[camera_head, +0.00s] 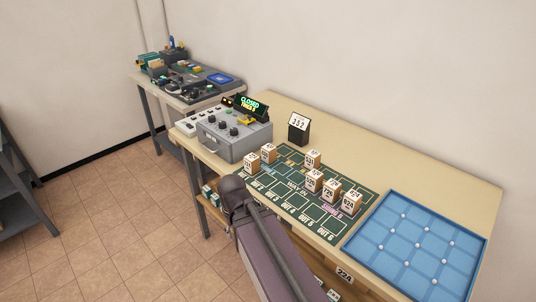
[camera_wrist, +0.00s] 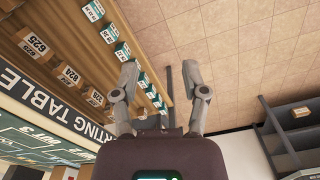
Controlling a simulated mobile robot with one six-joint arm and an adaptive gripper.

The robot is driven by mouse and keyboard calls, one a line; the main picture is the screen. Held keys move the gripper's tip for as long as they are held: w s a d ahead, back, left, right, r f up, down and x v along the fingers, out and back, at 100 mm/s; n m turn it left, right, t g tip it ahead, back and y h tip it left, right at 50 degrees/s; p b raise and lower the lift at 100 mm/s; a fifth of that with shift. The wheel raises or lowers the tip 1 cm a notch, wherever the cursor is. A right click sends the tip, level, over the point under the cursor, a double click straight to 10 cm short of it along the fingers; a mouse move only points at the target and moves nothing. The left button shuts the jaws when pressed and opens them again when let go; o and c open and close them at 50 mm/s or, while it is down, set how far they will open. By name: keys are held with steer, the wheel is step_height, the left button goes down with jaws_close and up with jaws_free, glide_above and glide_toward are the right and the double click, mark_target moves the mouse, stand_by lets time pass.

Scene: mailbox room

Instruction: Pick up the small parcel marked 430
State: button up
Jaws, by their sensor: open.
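Several small white-and-brown parcels with printed numbers stand on the green sorting mat (camera_head: 290,213) in the head view. Two are at the mat's left, a left one (camera_head: 251,162) and a right one (camera_head: 268,154). One stands at the back (camera_head: 313,159). Three form a row toward the right: the first (camera_head: 313,181), the second (camera_head: 331,191) and the third (camera_head: 352,203). Their numbers are too small to read surely, so I cannot tell which is 430. My gripper (camera_wrist: 159,67) is open and empty in the wrist view, beside the table's front edge, apart from the parcels.
A blue tray (camera_head: 443,225) lies at the right of the table. A grey control box (camera_head: 233,135) and a "352" sign (camera_head: 299,128) stand behind and left of the mat. Under the tabletop are shelves with labels like 625 (camera_wrist: 34,42) and green-white boxes (camera_wrist: 93,11). Tiled floor (camera_wrist: 245,55) is clear.

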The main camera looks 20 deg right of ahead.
steer(key=o, duration=0.5)
steer(key=shift+w+d, duration=0.1)
steer(key=shift+w, duration=0.1)
steer(key=w+d+r+m+t+h, duration=0.1)
steer(key=w+d+r+m+h, duration=0.2)
steer(key=w, duration=0.4)
steer(key=w+d+r+m+t+h+p, duration=0.1)
steer(key=w+d+r+m+t+h, duration=0.1)
steer(key=w+r+m+h, duration=0.3)
steer(key=w+d+r+m+t+h+p, duration=0.1)
steer(key=w+d+r+m+h, duration=0.3)
steer(key=w, duration=0.5)
steer(key=shift+d+r+m+t+h, duration=0.15)
steer(key=shift+d+r+m+h, duration=0.1)
steer(key=shift+r+m, duration=0.25)
steer(key=shift+d+r+m+t+h, duration=0.2)
steer(key=shift+r+m, duration=0.2)
steer(key=shift+m, duration=0.2)
steer(key=b, duration=0.3)
glide_toward(267, 148)
steer(key=x, duration=0.3)
steer(key=shift+w+d, duration=0.15)
steer(key=shift+w, duration=0.05)
steer(key=shift+w+d+f, duration=0.1)
steer(key=shift+d+f, duration=0.05)
steer(key=shift+d, duration=0.35)
